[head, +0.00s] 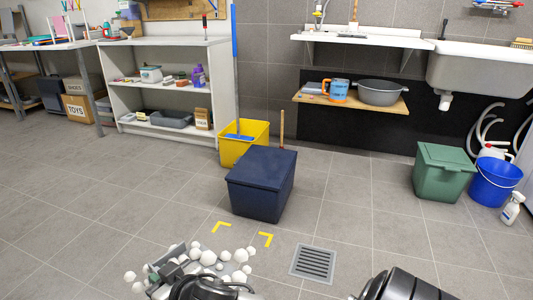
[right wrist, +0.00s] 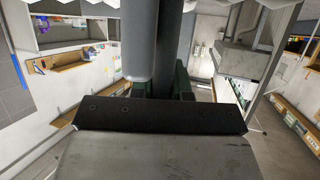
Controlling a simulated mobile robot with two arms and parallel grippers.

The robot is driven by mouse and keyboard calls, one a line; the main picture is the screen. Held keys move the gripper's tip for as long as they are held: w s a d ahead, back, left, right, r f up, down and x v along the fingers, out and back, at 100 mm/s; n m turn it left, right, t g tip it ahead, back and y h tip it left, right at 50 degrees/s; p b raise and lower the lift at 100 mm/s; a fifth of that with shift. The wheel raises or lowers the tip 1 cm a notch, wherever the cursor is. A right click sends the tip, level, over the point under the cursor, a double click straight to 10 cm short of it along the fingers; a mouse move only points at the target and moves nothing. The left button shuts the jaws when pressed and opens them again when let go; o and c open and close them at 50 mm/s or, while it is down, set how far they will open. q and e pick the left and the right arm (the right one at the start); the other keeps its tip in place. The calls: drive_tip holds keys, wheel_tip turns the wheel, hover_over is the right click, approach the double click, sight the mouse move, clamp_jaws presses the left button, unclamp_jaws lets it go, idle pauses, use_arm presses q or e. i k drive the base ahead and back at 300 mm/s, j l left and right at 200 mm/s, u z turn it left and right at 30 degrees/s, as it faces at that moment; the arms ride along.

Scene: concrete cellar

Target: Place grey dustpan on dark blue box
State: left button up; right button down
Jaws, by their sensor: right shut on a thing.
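The dark blue box (head: 262,183) stands on the tiled floor near the centre of the head view, lid closed, nothing on top. My right gripper (head: 172,272) is low in the head view, left of and nearer than the box, partly hidden by dark arm parts and white balls. In the right wrist view its green fingers (right wrist: 170,88) close around a dark grey rod-like part (right wrist: 172,45), which I take to be the grey dustpan; its full shape is hidden. My left gripper does not show clearly.
A yellow bucket (head: 236,152) stands behind the box. Yellow corner marks (head: 265,239) and a floor drain (head: 313,263) lie in front. A green box (head: 443,171) and blue bucket (head: 494,181) stand at right. White shelves (head: 165,85) are behind left. Floor left of the box is clear.

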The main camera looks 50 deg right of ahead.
sight(264, 162)
drive_tip(key=l, duration=2.2)
drive_tip(key=i+l, duration=0.25)
drive_tip(key=i, duration=0.15)
drive_tip(key=i+l, duration=0.3)
drive_tip(key=i+l+z, duration=0.1)
drive_tip(key=i+l, duration=0.15)
drive_tip(key=i, duration=0.25)
